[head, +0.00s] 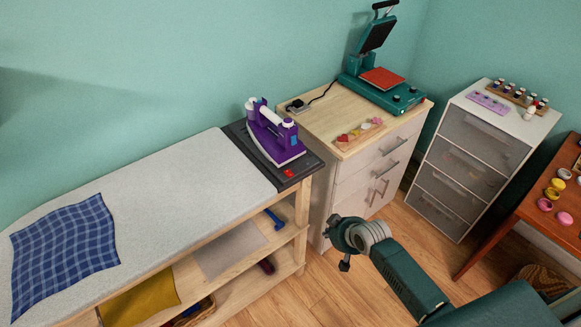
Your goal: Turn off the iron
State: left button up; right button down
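The purple and white iron (275,138) stands on a dark grey rest (309,164) at the right end of the ironing table. A small red switch or light (288,173) shows on the front edge of that rest. I cannot tell whether it is on or off. My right gripper (342,256) is in front of the wooden cabinet, to the right of and below the iron in the picture, and apart from it. Its fingers are small and partly hidden by the wrist, so its opening is unclear. My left gripper is not in view.
The padded ironing table (170,190) holds a blue checked cloth (64,246). A cabinet (345,185) with a green heat press (383,88) stands right of the iron. A white drawer unit (470,155) and wooden desk (530,205) are farther right. Floor between is clear.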

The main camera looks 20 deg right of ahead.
jog(key=w+a+r+n+t+y, duration=0.1)
jog(key=w+a+r, duration=0.1)
jog(key=r, duration=0.8)
jog(key=w+a+r+n+t, duration=0.1)
jog(key=a+r, duration=0.1)
jog(key=r, duration=0.8)
jog(key=w+a+r+n+y, duration=0.1)
jog(key=w+a+r, duration=0.1)
jog(key=r, duration=0.8)
jog(key=shift+w+a+t+y, duration=0.15)
jog(key=shift+w+t+y, duration=0.15)
jog(key=shift+t, duration=0.1)
jog(key=p, duration=0.2)
send_over(289, 176)
notch_tip(289, 176, down, 6)
jog(key=shift+f, duration=0.25)
notch_tip(289, 176, down, 2)
jog(key=shift+f+p, duration=0.25)
jog(key=shift+p, duration=0.15)
jog(key=shift+f, duration=0.6)
jog(key=shift+f, duration=0.15)
